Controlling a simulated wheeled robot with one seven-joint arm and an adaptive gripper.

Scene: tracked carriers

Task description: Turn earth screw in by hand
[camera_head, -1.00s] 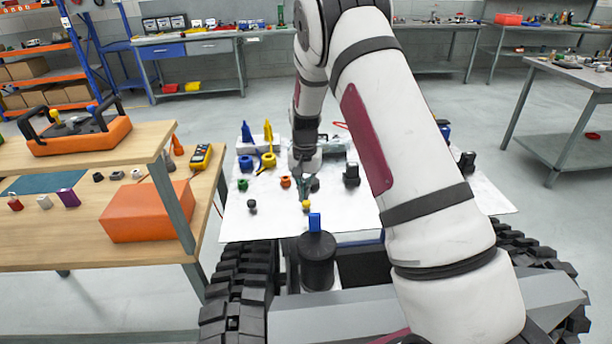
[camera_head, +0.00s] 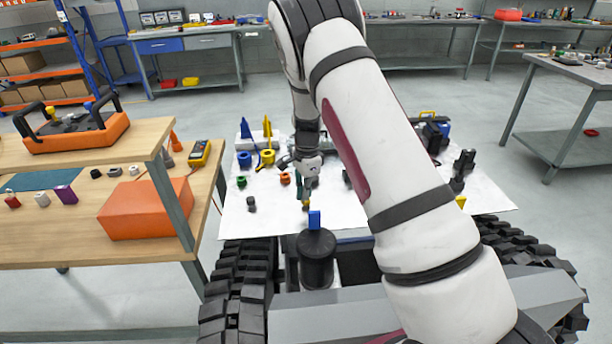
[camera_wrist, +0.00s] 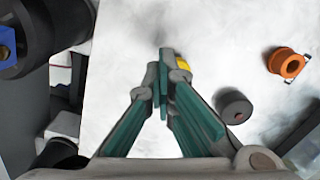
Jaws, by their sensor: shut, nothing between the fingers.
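A small yellow part (camera_wrist: 182,63) shows just beside and behind my fingertips in the wrist view; it may be the earth screw's head, but I cannot tell for sure. My gripper (camera_wrist: 163,65) has its green-padded fingers together, with nothing between them. In the head view my gripper (camera_head: 306,198) points down over the front middle of the white board (camera_head: 340,215), at the yellow part. Whether the fingertips touch it I cannot tell. Any screw thread or hole is hidden.
An orange ring-shaped part (camera_wrist: 287,63) and a dark grey round part (camera_wrist: 233,106) stand close right of my fingers in the wrist view. A black cylinder with a blue top (camera_head: 316,258) stands in front. Blue and yellow parts (camera_head: 267,158) fill the board's back left.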

